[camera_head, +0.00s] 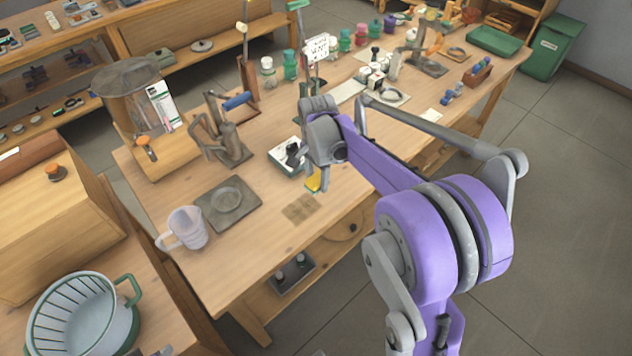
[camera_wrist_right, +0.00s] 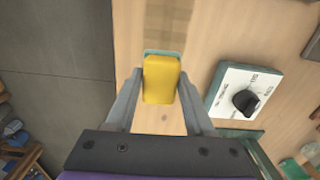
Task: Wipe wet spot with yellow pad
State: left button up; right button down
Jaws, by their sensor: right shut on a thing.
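The yellow pad (camera_head: 313,184) is between the fingers of my right gripper (camera_head: 317,180), low over the wooden table. In the right wrist view my right gripper (camera_wrist_right: 160,85) is shut on the yellow pad (camera_wrist_right: 161,82), with a pale green layer showing along its far edge. The wet spot (camera_head: 301,208) is a darker brown patch on the table, just in front of the pad. It also shows in the right wrist view (camera_wrist_right: 168,22), beyond the pad. I cannot tell whether the pad touches the table. My left gripper is not in view.
A white control box with a black knob (camera_wrist_right: 246,99) stands close beside the gripper. A dark mat (camera_head: 243,214) with a round dish and a mug (camera_head: 186,229) lie left of the spot. The table (camera_head: 265,255) in front of the spot is bare.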

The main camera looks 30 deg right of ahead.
jog(key=shift+a+r+p, duration=0.1)
jog(key=shift+r+p, duration=0.3)
jog(key=shift+r, duration=0.55)
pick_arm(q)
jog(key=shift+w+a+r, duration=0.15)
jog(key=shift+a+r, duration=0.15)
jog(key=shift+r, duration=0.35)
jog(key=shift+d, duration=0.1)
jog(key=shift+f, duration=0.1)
